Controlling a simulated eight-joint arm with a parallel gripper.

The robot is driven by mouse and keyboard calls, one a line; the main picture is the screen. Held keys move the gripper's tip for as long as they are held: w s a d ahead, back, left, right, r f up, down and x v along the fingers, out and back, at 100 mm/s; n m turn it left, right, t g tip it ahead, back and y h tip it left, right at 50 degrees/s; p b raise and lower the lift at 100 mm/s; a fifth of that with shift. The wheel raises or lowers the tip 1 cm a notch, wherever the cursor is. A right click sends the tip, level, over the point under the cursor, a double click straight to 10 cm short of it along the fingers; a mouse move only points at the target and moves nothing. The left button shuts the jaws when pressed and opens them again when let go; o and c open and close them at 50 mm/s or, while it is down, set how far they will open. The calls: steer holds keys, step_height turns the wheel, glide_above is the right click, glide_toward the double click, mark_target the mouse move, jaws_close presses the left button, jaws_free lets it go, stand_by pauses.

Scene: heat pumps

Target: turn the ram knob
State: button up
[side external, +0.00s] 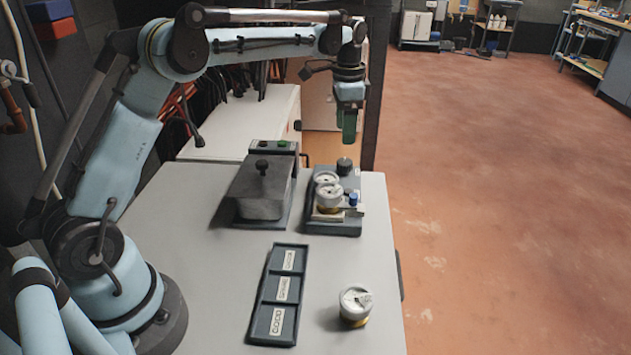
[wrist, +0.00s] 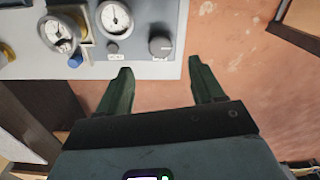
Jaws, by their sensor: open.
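A dark round knob (side external: 345,165), which I take for the ram knob, stands at the far end of the gauge device (side external: 318,224) on the bench. In the wrist view the knob (wrist: 160,47) lies just beyond the fingertips, centred between them, above a small label too small to read. My gripper (side external: 350,138) points down above the knob, apart from it. In the wrist view my gripper (wrist: 161,66) is open, with nothing between its two green fingers.
The device carries a fixed gauge (wrist: 115,18), a gauge in a holder (wrist: 58,34) and a blue knob (wrist: 75,60). A lidded grey box (side external: 262,188) stands to its left. A labelled tray (side external: 258,318) and a loose gauge (side external: 355,304) lie nearer on the bench.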

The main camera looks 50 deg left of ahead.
steer(key=shift+r, duration=1.7)
steer(key=shift+s+r, duration=0.1)
steer(key=s+d+r+n+t, duration=0.2)
steer(key=s, duration=0.3)
steer(key=s+d+r+n+t, duration=0.1)
steer(key=s+d+r+t, duration=0.15)
steer(key=s, duration=0.25)
steer(key=s+d+f+n+t, duration=0.1)
steer(key=s+f+n, duration=0.1)
steer(key=s, duration=0.4)
steer(key=s+d+f+n+t, duration=0.1)
steer(key=s+d+f, duration=0.1)
steer(key=s+f, duration=0.3)
steer(key=shift+s+n+t, duration=0.35)
steer(key=shift+s+n, duration=0.05)
steer(key=shift+s, duration=0.4)
steer(key=shift+r, duration=0.1)
